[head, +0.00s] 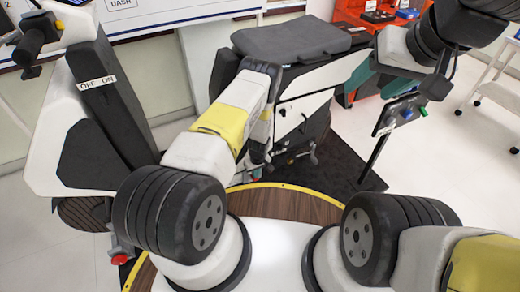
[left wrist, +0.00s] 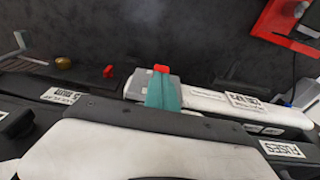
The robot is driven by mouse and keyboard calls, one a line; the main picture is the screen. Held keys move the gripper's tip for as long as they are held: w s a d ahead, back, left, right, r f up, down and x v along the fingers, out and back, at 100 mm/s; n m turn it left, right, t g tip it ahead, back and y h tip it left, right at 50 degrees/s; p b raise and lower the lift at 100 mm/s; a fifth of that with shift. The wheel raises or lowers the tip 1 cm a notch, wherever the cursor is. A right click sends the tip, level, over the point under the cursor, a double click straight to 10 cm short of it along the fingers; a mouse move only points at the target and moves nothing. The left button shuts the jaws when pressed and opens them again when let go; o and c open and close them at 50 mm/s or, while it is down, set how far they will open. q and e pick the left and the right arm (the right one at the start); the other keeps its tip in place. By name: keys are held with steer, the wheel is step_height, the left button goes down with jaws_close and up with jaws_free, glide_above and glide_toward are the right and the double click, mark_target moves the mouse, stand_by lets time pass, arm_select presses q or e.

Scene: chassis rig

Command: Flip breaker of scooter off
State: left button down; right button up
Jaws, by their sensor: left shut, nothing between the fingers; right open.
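The scooter, with a dark seat (head: 300,38) and white body (head: 303,105), stands ahead in the head view. In the left wrist view a small red tab (left wrist: 161,68), perhaps the breaker's lever, shows at a grey box (left wrist: 137,86) on the white side. My left gripper's teal fingers (left wrist: 163,95) are together and empty, over the box and close to the tab; I cannot tell if they touch. My right gripper (head: 379,82) is open and empty, to the right of the scooter's body.
A dark post at the left bears an OFF ON label (head: 96,82). A stand with coloured buttons (head: 402,112) rises at the right. Red shelving (head: 366,28) is behind, and a white cart (head: 495,92) stands far right. A FUSES label (left wrist: 282,149) shows in the left wrist view.

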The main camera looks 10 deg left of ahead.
arm_select(q)
steer(key=shift+s+d+f+t+y, duration=0.2)
steer(key=shift+s+f+t+y, duration=0.1)
steer(key=shift+t, duration=0.2)
steer(key=s+f, duration=0.1)
steer(key=d+f+t, duration=0.1)
steer(key=shift+s+f+y, duration=0.35)
steer(key=shift+f+y, duration=0.05)
stand_by(0.5)
steer(key=shift+r, duration=0.1)
steer(key=shift+r, duration=0.75)
steer(key=shift+r, duration=0.1)
